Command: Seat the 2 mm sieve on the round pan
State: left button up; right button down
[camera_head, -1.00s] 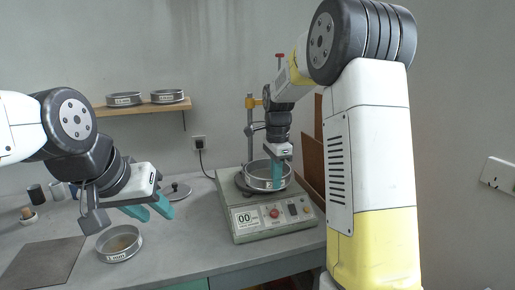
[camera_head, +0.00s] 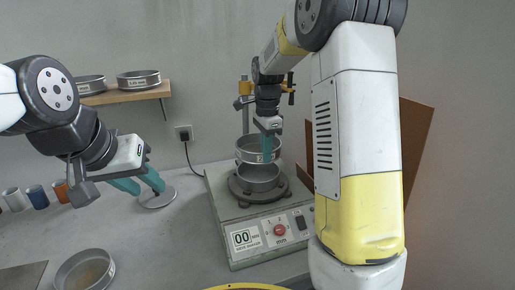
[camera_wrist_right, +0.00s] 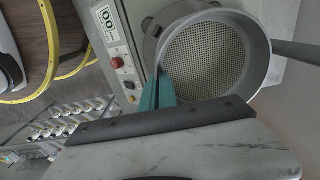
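The sieve (camera_head: 258,145), a metal ring with a label, is held upright by my right gripper (camera_head: 267,150), which is shut on its near wall. It is over the round pan (camera_head: 258,180) on the shaker; I cannot tell whether the rims touch. In the right wrist view the sieve's mesh (camera_wrist_right: 205,55) faces the camera, and the gripper's teal fingers (camera_wrist_right: 158,92) pinch its wall. The mesh hides the pan's inside. The size on the sieve's label is too small to read. My left gripper (camera_head: 139,183) is open and empty above the bench at left.
The shaker (camera_head: 262,238) has a display and red button, with a clamp stand (camera_head: 245,110) behind. Two sieves (camera_head: 138,79) stand on the wall shelf (camera_head: 130,93). A dish with brown contents (camera_head: 88,270), a metal lid (camera_head: 157,198) and several cups (camera_head: 37,197) stand at left.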

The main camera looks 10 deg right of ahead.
jog(key=shift+f, duration=2.55)
jog(key=shift+f, duration=0.6)
jog(key=c, duration=1.6)
grip_release()
notch_tip(320, 180, up, 8)
jog(key=shift+f, duration=0.15)
